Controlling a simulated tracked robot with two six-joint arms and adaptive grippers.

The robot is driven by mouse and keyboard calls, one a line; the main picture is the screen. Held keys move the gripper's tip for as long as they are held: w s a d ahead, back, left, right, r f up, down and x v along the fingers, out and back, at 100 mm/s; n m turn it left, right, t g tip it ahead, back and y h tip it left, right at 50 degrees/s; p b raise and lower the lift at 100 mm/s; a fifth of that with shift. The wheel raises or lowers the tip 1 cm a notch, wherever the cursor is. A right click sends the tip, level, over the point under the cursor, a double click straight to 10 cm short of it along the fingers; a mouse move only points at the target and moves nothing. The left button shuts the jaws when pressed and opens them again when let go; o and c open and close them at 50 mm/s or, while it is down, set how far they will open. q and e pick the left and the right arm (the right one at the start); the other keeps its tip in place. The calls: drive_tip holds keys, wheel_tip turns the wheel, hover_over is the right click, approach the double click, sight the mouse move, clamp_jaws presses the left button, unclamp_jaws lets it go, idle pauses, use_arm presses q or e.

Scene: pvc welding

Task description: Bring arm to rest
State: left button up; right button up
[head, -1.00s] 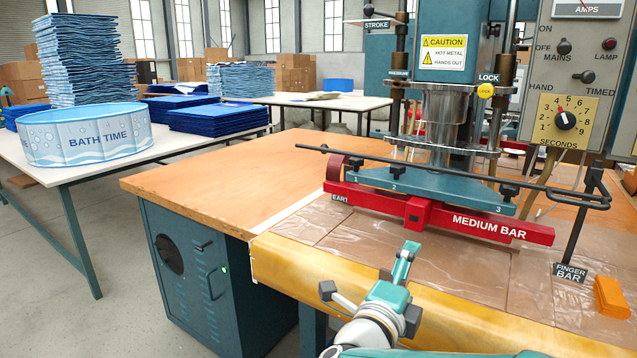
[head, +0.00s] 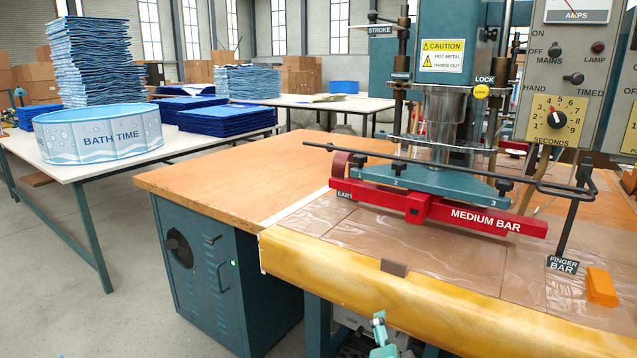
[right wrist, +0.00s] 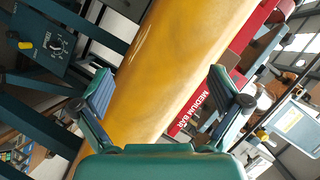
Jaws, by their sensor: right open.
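My right gripper (right wrist: 160,75) is open in the right wrist view, its two teal fingers spread with nothing between them. A yellow roll-like table edge (right wrist: 178,60) fills the space beyond the fingers. In the head view only a teal part of my right gripper (head: 380,333) shows at the bottom, below and in front of the yellow edge (head: 400,298). It is apart from the press and its red medium bar (head: 440,208). The rest of that arm is out of frame. My left gripper is not in view.
A small brown block (head: 394,268) lies at the front of the clear sheet (head: 400,240). An orange block (head: 601,287) and the finger bar stand (head: 566,235) are at the right. The wooden tabletop (head: 240,175) at left is clear. A teal cabinet (head: 215,270) stands below it.

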drive_tip(key=s+f+n+g+y, duration=0.25)
drive_tip(key=s+f+n, duration=0.2)
drive_tip(key=f, duration=0.65)
drive_tip(key=s+f+n+g+y, duration=0.2)
drive_tip(key=s+f+n+g, duration=0.3)
drive_tip(key=f, duration=0.7)
drive_tip(key=s+a+f+n+g+y, duration=0.1)
drive_tip(key=s+f+g, duration=0.3)
drive_tip(key=s, duration=0.6)
drive_tip(key=s+a+f+n+g+y, duration=0.1)
drive_tip(key=s+f+n+g+y, duration=0.1)
drive_tip(key=s+f, duration=0.5)
drive_tip(key=s+r+p, duration=0.3)
drive_tip(key=r+p, duration=2.3)
drive_tip(key=r, duration=0.1)
drive_tip(key=shift+s+r, duration=0.2)
drive_tip(key=shift+r, duration=0.2)
drive_tip(key=shift+c, duration=0.2)
